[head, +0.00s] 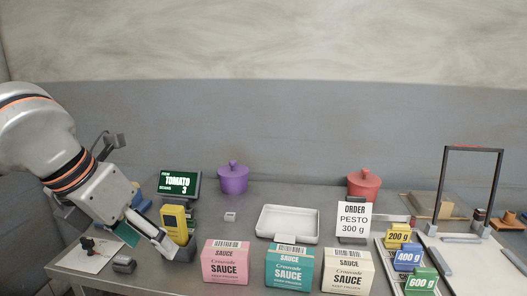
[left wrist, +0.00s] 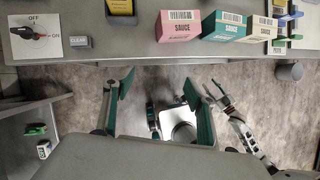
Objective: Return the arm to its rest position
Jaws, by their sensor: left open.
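My left arm comes in from the left in the head view, and its gripper (head: 140,236) is over the left end of the counter, near the yellow handheld device in its dark holder. In the left wrist view my left gripper (left wrist: 160,105) has its teal-padded fingers wide apart with nothing between them. That view looks down past the counter's front edge to the floor. My right arm shows there too, its gripper (left wrist: 216,93) small beyond the left fingers; how far it is open is unclear.
The counter (head: 190,262) holds pink (head: 226,262), teal (head: 292,268) and cream (head: 347,271) sauce boxes along its front. Behind are a white tray (head: 288,223), a TOMATO display (head: 179,184), purple (head: 233,178) and red (head: 364,184) pots, and an order card (head: 353,222).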

